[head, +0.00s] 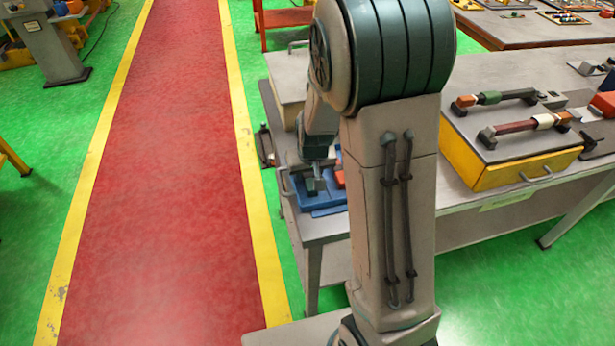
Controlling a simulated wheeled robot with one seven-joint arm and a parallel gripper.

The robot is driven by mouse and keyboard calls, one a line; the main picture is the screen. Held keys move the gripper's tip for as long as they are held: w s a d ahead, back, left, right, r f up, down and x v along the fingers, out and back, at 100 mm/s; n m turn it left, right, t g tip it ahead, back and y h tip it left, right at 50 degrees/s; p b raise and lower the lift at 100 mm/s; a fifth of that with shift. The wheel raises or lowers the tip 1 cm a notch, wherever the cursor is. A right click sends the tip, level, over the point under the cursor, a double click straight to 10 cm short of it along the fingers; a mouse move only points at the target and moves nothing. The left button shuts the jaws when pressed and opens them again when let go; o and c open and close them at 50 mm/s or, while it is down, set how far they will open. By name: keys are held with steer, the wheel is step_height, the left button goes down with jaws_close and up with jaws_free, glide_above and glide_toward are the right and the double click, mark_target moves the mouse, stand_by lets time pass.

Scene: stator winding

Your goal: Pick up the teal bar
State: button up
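My arm stands large in the middle of the head view and hides much of the table behind it. My gripper (317,181) points down at a blue tray (318,204) on the table's left end. A small dark greenish piece shows at the gripper's fingers, and it may be the teal bar, but it is too small to tell it from the fingers. I cannot tell whether the fingers are open or shut on it.
An orange-red piece (340,178) shows beside the gripper, partly behind my arm. On the grey table, a yellow box (530,168) carries bars with coloured wraps. A grey box (288,84) stands at the back left. The red walkway (160,180) left of the table is clear.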

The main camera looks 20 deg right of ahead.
steer(key=shift+w+f, duration=0.1)
steer(key=shift+f, duration=0.15)
jaws_close()
steer(key=shift+r, duration=0.1)
steer(key=shift+r, duration=0.4)
steer(key=r, duration=0.3)
steer(key=shift+w+d+r, duration=0.25)
steer(key=shift+d+r, duration=0.05)
steer(key=shift+d, duration=0.1)
steer(key=w+d+r+b, duration=0.2)
steer(key=w+d+r, duration=0.3)
steer(key=d, duration=0.4)
steer(key=shift+d+r, duration=0.15)
steer(key=shift+r, duration=0.55)
